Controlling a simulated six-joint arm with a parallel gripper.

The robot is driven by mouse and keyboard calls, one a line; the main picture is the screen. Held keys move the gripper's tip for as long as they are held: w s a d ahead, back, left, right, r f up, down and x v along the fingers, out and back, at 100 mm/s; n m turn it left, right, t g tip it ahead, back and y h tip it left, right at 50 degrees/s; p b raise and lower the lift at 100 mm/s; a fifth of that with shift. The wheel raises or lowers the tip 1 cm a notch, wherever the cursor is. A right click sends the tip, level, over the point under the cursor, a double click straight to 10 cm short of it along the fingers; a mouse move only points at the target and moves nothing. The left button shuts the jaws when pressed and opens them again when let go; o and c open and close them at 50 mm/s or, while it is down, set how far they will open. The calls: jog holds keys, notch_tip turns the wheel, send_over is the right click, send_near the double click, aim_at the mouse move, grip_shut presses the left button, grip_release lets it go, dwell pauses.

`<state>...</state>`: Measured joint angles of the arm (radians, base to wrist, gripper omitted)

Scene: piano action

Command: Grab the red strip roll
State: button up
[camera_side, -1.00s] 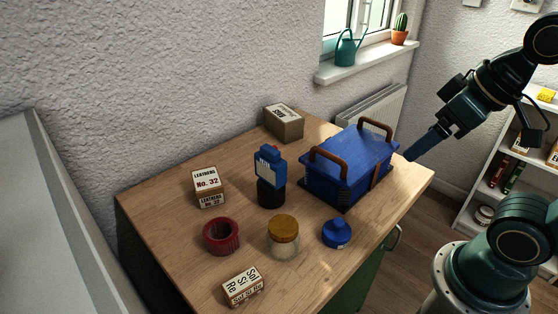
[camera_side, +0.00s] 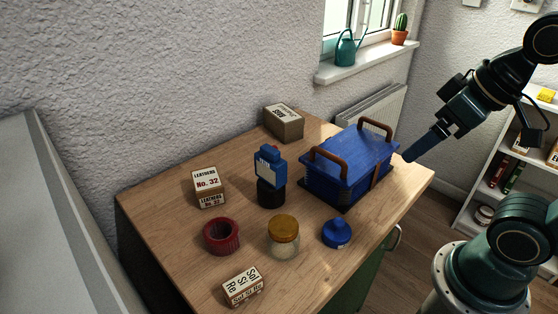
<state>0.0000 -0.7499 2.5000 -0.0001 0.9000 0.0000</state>
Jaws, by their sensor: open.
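The red strip roll (camera_side: 221,237) lies on the wooden table at the front left, a dark red ring with its hollow centre facing up. My gripper (camera_side: 408,157) is at the right, by the table's right edge, next to the blue box. It is open, and I see nothing held in it. It is far from the red roll, with the blue box and other items between them.
The blue box (camera_side: 345,172) with brown handles stands on the table (camera_side: 165,215). Near the roll are a jar (camera_side: 284,238), a blue-capped bottle (camera_side: 271,180), a blue item (camera_side: 336,233), a Leathers box (camera_side: 208,188) and a Sol box (camera_side: 243,287). Another box (camera_side: 284,123) stands behind.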

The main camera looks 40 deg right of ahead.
jog(key=w+a+n+g+y, duration=0.25)
jog(key=w+a+n, duration=0.7)
jog(key=w, duration=0.55)
jog(key=w+a+f+n+g+y, duration=0.2)
jog(key=w+a+f+n, duration=0.5)
jog(key=w+a+f, duration=0.3)
jog(key=shift+a+n+g, duration=0.35)
jog(key=shift+a, duration=0.65)
jog(key=shift+f, duration=0.1)
send_over(221, 231)
jog(key=s, duration=0.2)
jog(key=shift+s+d+f, duration=0.1)
jog(key=shift+d+f, duration=0.1)
jog(key=shift+f, duration=1.8)
jog(key=shift+d+f, duration=0.15)
jog(key=shift+f, duration=1.8)
jog(key=shift+f, duration=0.1)
jog(key=shift+x, duration=2.45)
